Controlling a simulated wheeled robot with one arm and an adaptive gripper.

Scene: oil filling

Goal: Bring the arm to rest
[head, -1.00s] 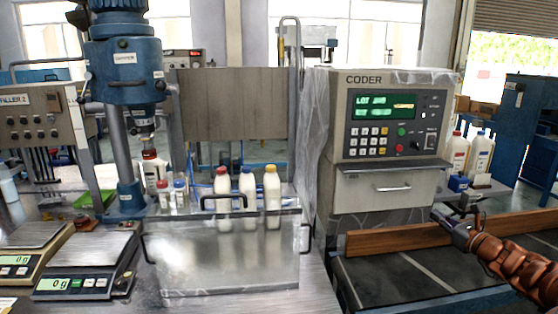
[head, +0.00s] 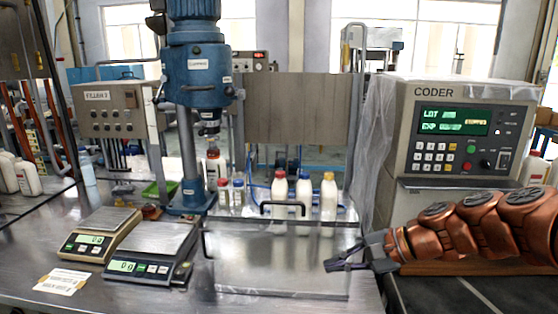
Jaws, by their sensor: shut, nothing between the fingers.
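My gripper (head: 332,266) is at the end of the copper-coloured arm, which reaches in from the right edge in the head view. The gripper is shut and empty. It points left, in front of the right part of the clear guard (head: 255,262) on the steel bench. The arm covers part of the coder's lower front and the wooden rail.
The coder (head: 455,138) stands behind the arm. Behind the guard are bottles with red, blue and yellow caps (head: 328,195). Two scales (head: 155,240) sit on the bench left of the guard, below the blue filler (head: 195,70). The front left bench is mostly clear.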

